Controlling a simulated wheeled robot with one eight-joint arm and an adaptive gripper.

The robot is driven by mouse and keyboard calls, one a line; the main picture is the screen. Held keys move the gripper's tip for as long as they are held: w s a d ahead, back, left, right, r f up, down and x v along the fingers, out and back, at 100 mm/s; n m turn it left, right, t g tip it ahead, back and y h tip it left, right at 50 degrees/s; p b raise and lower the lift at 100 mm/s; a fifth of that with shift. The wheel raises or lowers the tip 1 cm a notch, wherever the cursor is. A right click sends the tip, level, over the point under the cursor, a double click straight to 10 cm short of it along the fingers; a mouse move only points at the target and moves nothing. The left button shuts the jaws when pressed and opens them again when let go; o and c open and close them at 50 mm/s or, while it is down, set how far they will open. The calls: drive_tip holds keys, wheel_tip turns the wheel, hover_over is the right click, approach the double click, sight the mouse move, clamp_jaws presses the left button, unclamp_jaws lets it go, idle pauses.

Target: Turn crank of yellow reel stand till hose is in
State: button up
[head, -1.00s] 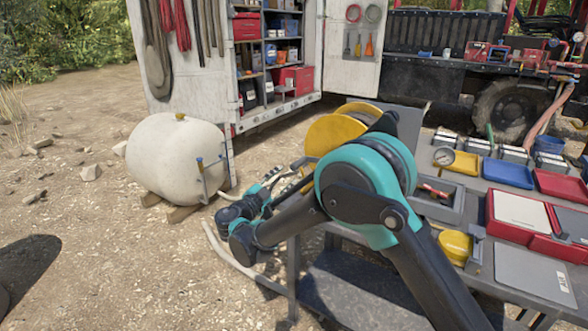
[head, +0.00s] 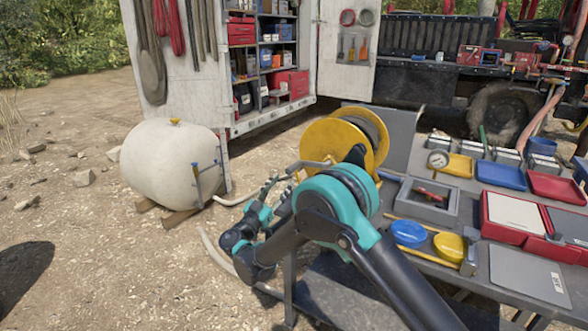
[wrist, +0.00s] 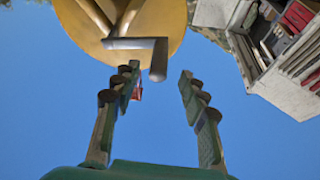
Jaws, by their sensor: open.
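The yellow reel stand (head: 322,140) stands at the back left of the grey table, partly hidden behind my arm. Dark hose (head: 372,128) shows between its discs. Its grey crank (head: 312,164) sticks out on the near left side. In the wrist view the crank's handle (wrist: 158,62) lies just beyond my fingertips, roughly in line with the gap between them. My gripper (wrist: 158,85) is open and empty, apart from the handle. In the head view my gripper (head: 282,190) is small, beside the reel. A pale hose (head: 216,255) hangs past the table's left edge.
A cream tank (head: 170,165) rests on wooden blocks left of the table. Blue bowl (head: 408,233), yellow bowl (head: 449,246), grey tray (head: 428,200) and red case (head: 515,217) crowd the table to the right. An open white cabinet stands behind.

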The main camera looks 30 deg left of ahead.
sight(294, 167)
drive_tip(key=x, duration=0.8)
drive_tip(key=shift+w+r, duration=0.15)
drive_tip(key=shift+w, duration=0.15)
drive_tip(key=shift+c, duration=0.2)
clamp_jaws()
